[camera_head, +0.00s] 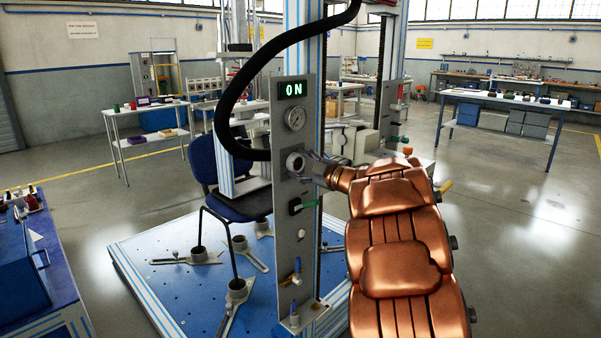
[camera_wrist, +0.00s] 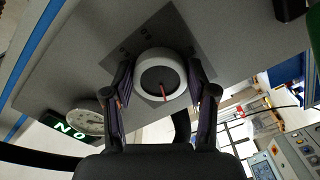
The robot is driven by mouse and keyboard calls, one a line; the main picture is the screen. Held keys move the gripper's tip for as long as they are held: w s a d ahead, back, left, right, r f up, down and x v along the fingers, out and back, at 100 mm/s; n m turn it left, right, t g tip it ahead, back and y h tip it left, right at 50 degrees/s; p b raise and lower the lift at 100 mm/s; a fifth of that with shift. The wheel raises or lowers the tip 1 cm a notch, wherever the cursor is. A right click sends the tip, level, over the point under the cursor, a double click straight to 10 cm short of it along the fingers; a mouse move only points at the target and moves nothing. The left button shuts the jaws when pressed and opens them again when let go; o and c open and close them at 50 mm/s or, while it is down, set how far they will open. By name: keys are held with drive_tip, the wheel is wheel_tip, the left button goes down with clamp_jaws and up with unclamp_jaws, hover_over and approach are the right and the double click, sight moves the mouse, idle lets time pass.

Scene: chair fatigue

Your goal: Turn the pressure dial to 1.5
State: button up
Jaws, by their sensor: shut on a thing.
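The pressure dial (camera_head: 296,163) is a round white knob with a dark centre on the grey panel, below the gauge. In the wrist view the dial (camera_wrist: 160,68) carries a red pointer mark aimed toward the bottom of the picture. My gripper (camera_head: 310,166) reaches the dial from the right, and its fingers (camera_wrist: 163,90) are shut on the dial's two sides.
A lit green "ON" display (camera_head: 293,90) tops the panel (camera_head: 288,215). A thick black hose (camera_head: 228,95) arches past the panel's left. A blue chair (camera_head: 222,172) stands on the blue platform (camera_head: 165,270).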

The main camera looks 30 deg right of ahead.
drive_tip(key=shift+n, duration=0.4)
drive_tip(key=o, duration=1.2)
drive_tip(key=shift+c, duration=0.2)
drive_tip(key=v, duration=1.2)
drive_tip(key=shift+r, duration=0.1)
